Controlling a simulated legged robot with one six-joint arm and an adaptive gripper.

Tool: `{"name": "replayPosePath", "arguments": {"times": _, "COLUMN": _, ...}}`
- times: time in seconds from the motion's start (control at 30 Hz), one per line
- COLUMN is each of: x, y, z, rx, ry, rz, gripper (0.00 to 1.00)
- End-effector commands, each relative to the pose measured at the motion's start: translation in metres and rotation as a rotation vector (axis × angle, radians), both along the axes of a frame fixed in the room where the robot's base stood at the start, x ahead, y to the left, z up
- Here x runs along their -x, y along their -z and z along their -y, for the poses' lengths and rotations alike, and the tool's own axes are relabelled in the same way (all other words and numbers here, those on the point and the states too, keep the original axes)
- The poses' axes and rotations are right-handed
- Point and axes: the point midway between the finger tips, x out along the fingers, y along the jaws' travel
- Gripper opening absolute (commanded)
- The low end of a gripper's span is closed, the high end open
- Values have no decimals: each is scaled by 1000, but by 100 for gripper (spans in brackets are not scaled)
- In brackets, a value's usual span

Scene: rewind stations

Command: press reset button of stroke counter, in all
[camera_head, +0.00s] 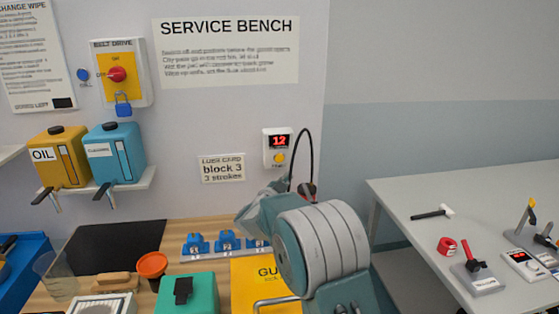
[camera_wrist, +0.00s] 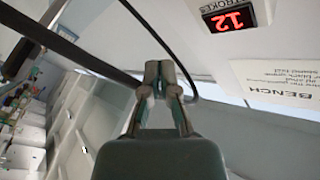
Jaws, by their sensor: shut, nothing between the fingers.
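The stroke counter (camera_head: 267,150) is a small white box on the wall above the service bench. Its red display reads 12, and a round yellow button (camera_head: 279,158) sits below the display. In the wrist view the counter's display (camera_wrist: 236,17) appears upside down at the top right, and its button is out of frame. My gripper (camera_wrist: 167,70) is shut and empty, its fingertips together, apart from the counter in the picture. In the head view my arm stands in front of the bench, below and right of the counter, and hides most of the gripper.
Oil (camera_head: 52,160) and blue (camera_head: 114,155) containers stand on a shelf. Blue numbered blocks (camera_head: 228,240) lie on the bench. The right table (camera_head: 420,187) holds tools and a small red-display device (camera_head: 522,264).

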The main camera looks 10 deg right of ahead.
Motion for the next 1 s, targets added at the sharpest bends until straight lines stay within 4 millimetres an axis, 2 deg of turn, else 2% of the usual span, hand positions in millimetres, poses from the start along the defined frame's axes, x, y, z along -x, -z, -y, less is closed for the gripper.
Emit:
{"name": "replayPosePath", "arguments": {"times": 0.33, "x": -7, "y": 0, "z": -1, "rx": 0, "ry": -2, "rz": -1, "gripper": 0}}
{"name": "replayPosePath", "arguments": {"times": 0.8, "x": -65, "y": 1, "z": 0, "rx": 0, "ry": -3, "rz": -1, "gripper": 0}}
{"name": "replayPosePath", "arguments": {"times": 1.0, "x": -83, "y": 0, "z": 0, "rx": -1, "ry": -3, "rz": -2, "gripper": 0}}
